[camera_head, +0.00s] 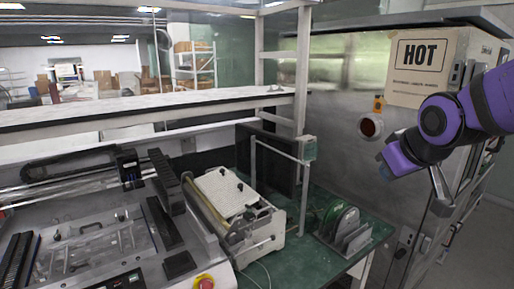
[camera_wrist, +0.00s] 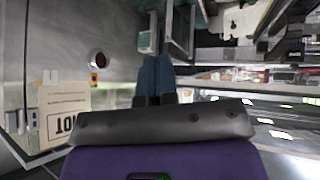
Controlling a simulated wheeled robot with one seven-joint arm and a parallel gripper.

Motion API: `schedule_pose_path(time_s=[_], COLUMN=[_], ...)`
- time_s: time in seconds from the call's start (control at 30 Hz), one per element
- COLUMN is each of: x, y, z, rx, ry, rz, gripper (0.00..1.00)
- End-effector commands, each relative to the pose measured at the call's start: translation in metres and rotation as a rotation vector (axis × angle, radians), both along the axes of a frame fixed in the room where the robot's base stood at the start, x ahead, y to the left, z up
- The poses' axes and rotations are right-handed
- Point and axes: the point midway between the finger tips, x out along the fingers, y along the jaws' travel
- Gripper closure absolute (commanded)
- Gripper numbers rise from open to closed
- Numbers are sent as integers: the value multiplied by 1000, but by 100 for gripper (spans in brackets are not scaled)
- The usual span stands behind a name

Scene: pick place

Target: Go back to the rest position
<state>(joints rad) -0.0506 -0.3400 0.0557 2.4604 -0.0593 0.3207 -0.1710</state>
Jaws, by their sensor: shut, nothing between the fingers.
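My gripper (camera_wrist: 156,66) shows in the wrist view as two blue fingers side by side, shut and empty. In the head view my purple and black arm reaches in from the right edge. My gripper (camera_head: 385,171) is at its left end, raised in front of the large metal cabinet (camera_head: 340,110). It looks apart from the cabinet, though the exact gap is hard to tell.
The cabinet bears a HOT sign (camera_head: 421,66) and a round dark red part (camera_head: 370,126). A green bench (camera_head: 330,262) holds a slotted metal rack (camera_head: 345,232) and a white roller device (camera_head: 232,200). A machine with rails (camera_head: 90,240) stands at left.

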Motion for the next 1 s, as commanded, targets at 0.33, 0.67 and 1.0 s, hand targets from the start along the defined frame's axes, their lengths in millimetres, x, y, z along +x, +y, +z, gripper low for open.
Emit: schedule_pose_path(time_s=[0.33, 0.67, 1.0], x=[-117, -170, -171], y=[-30, -36, -36], z=[27, 29, 29], rx=[100, 150, 151], ry=[159, 241, 244], rz=[-203, -285, -286], gripper=[100, 100, 100])
